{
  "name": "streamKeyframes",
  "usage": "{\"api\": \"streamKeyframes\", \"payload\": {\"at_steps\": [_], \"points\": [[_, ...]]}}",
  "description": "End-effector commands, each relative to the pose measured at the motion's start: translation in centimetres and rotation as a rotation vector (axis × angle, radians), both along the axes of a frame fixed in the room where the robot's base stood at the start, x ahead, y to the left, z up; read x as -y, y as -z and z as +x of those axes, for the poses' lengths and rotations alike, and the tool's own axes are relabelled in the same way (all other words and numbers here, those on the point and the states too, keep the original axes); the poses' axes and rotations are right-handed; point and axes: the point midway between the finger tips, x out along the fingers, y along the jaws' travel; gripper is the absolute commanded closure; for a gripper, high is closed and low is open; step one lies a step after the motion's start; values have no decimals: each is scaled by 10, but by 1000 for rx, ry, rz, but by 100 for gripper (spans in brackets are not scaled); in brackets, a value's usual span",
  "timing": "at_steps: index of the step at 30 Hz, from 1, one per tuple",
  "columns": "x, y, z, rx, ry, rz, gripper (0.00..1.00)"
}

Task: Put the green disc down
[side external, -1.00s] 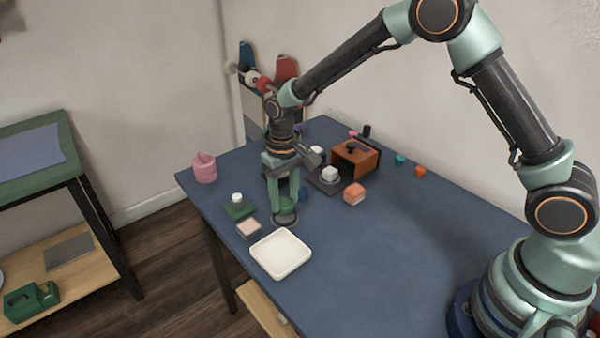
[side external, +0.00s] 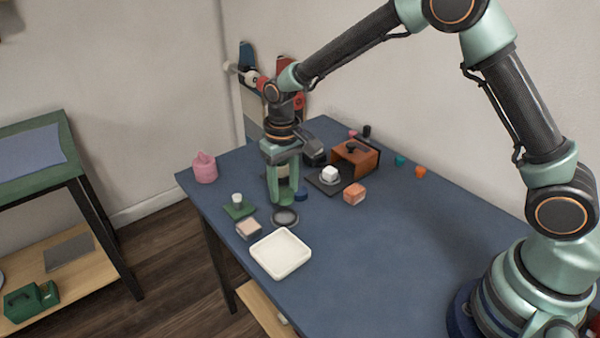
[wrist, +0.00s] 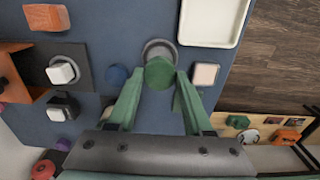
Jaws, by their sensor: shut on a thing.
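The green disc (wrist: 159,73) is between my fingertips in the wrist view. In the side view it is hard to tell from my green fingers. My gripper (wrist: 160,82) is shut on the disc; it also shows in the side view (side external: 282,196). A round grey dish with a dark middle (side external: 285,217) sits on the table just in front of the gripper. In the wrist view the disc overlaps the near edge of this dish (wrist: 158,46). I cannot tell the disc's height above the table.
A cream tray (side external: 281,253), a pinkish block (side external: 249,229) and a blue disc (side external: 304,194) are nearby. A white piece stands on a green pad (side external: 239,211). An orange block (side external: 355,193) and an orange-brown box (side external: 357,158) stand right.

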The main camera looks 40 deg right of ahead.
Motion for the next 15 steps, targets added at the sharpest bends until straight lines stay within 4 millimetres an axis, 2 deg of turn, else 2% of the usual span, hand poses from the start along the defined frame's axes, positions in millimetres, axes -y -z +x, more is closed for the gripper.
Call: {"api": "streamKeyframes", "payload": {"at_steps": [8, 11, 15], "points": [[-4, -7, -1, 2, -3, 1, 94], [-15, -26, -7, 6, -8, 2, 94], [-38, -67, -25, 9, -19, 3, 94]]}}
